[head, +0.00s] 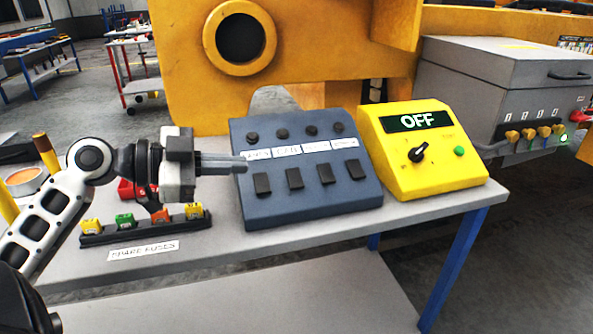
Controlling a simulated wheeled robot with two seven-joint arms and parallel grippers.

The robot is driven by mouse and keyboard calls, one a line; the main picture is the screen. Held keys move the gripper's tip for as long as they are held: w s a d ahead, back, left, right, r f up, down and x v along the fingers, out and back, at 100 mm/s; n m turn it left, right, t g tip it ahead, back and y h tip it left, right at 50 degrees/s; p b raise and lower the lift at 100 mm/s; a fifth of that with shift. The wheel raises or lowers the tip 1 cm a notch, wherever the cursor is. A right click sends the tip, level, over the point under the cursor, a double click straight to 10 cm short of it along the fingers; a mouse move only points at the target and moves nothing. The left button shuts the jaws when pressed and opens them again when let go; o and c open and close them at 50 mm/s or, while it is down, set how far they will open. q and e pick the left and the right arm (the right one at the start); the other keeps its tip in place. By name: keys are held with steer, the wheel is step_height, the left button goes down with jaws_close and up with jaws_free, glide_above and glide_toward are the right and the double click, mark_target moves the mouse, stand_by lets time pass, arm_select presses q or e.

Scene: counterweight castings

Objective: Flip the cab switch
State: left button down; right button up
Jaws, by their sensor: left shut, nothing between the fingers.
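A blue-grey switch panel (310,205) stands tilted on the grey table. It has a row of dark rocker switches, white labels above them and round dark knobs at the top. The leftmost rocker (262,184) and the second rocker (294,179) stand clear of the gripper. My left gripper (242,164) is shut and empty, pointing right. Its fingertips are at the panel's left edge, just left of the first label; I cannot tell if they touch. My right gripper is out of view.
A yellow box (435,175) with an OFF display, a black knob and a green button stands right of the panel. A rack of coloured fuses (140,228) lies below my left gripper. A grey cabinet (500,85) is at right. The table's front strip is clear.

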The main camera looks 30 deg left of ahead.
arm_select(q)
steer(key=p, duration=0.2)
glide_above(285, 196)
steer(key=s, duration=0.1)
steer(key=shift+d+f, duration=0.2)
steer(key=shift+f, duration=0.25)
steer(key=shift+d+f, duration=0.2)
steer(key=shift+f, duration=0.25)
steer(key=f, duration=0.2)
steer(key=w+f, duration=0.1)
steer(key=shift+a+f, duration=0.2)
steer(key=shift+a, duration=0.15)
steer(key=shift+a+f, duration=0.1)
steer(key=shift+f, duration=0.3)
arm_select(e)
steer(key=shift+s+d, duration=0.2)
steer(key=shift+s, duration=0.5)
